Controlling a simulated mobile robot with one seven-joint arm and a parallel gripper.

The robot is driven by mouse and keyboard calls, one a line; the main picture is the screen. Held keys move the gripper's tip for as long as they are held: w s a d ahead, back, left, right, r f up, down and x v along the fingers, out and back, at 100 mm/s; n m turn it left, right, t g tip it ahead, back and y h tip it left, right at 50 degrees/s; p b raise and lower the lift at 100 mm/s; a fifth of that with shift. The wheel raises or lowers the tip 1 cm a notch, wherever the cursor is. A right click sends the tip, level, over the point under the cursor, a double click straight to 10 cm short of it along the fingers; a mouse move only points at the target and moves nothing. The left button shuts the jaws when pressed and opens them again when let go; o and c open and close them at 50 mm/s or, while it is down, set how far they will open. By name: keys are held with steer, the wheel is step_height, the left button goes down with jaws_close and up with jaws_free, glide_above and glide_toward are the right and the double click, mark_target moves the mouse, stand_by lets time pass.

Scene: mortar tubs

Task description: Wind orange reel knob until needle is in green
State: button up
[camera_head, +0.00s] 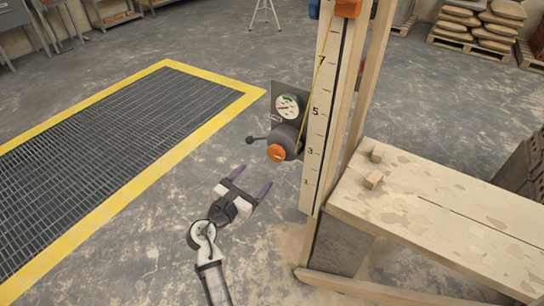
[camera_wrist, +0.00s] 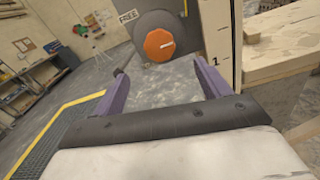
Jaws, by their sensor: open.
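The orange reel knob (camera_head: 276,153) sits on the front of a dark grey reel mounted beside the numbered upright. The knob also shows in the wrist view (camera_wrist: 158,45), ahead of my fingers, with a pale mark on its face. The dial gauge (camera_head: 288,107) above the reel has red and green parts; its needle is too small to read. My gripper (camera_head: 251,182) is open and empty, below and left of the knob, apart from it. Its purple fingers also show in the wrist view (camera_wrist: 156,85).
A crank handle with a dark ball (camera_head: 250,140) sticks out left of the reel. The numbered upright (camera_head: 318,120) and a wooden bench (camera_head: 430,215) stand at right. A yellow-edged floor grate (camera_head: 110,150) lies at left. The floor between is clear.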

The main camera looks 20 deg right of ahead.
mark_target(274, 156)
steer(key=p+x, duration=0.1)
steer(key=x, duration=1)
steer(key=shift+w+d, duration=0.1)
steer(key=shift+w, duration=0.05)
steer(key=shift+c, duration=0.5)
steer(key=c, duration=0.9)
steer(key=shift+m, duration=0.3)
